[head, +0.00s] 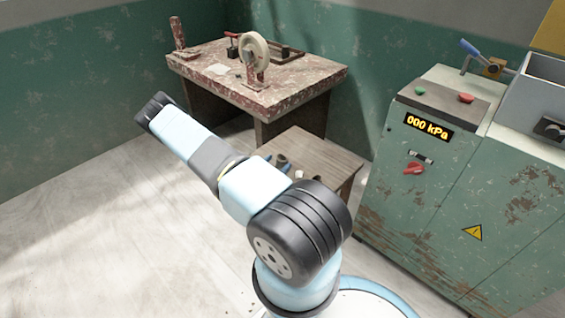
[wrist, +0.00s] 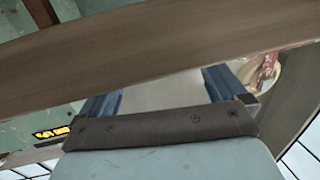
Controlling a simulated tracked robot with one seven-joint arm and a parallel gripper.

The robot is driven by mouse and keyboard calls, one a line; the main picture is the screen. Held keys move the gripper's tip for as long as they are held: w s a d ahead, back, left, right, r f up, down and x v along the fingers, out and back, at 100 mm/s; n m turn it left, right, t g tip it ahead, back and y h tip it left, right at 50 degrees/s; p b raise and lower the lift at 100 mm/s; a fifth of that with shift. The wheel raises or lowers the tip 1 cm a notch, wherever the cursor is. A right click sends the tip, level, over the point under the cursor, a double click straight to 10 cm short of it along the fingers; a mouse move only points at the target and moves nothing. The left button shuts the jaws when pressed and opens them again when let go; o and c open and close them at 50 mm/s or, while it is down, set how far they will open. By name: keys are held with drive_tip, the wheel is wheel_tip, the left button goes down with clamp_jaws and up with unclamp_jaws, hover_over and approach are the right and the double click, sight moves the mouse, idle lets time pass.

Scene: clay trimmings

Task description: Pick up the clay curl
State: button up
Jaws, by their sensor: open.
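I cannot clearly make out the clay curl in either view. Several small dark and pale pieces (head: 283,161) lie on the low wooden table (head: 325,152) in the head view, partly hidden by my arm, and too small to tell apart. In the wrist view my gripper (wrist: 161,92) is open, its two blue-grey fingers wide apart with nothing seen between them. A brown wooden board (wrist: 150,52) crosses the wrist view at a tilt close to the fingertips.
A worn workbench (head: 300,92) with a handwheel (head: 254,52) stands behind the low table. A green machine cabinet (head: 440,180) with a pressure display (head: 429,128) stands at right. The display also shows in the wrist view (wrist: 52,133). The floor at left is clear.

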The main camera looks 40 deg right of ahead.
sight(279, 162)
drive_tip(key=x, duration=0.4)
drive_tip(key=shift+d+f, duration=0.2)
drive_tip(key=shift+c, duration=0.3)
drive_tip(key=c, duration=1)
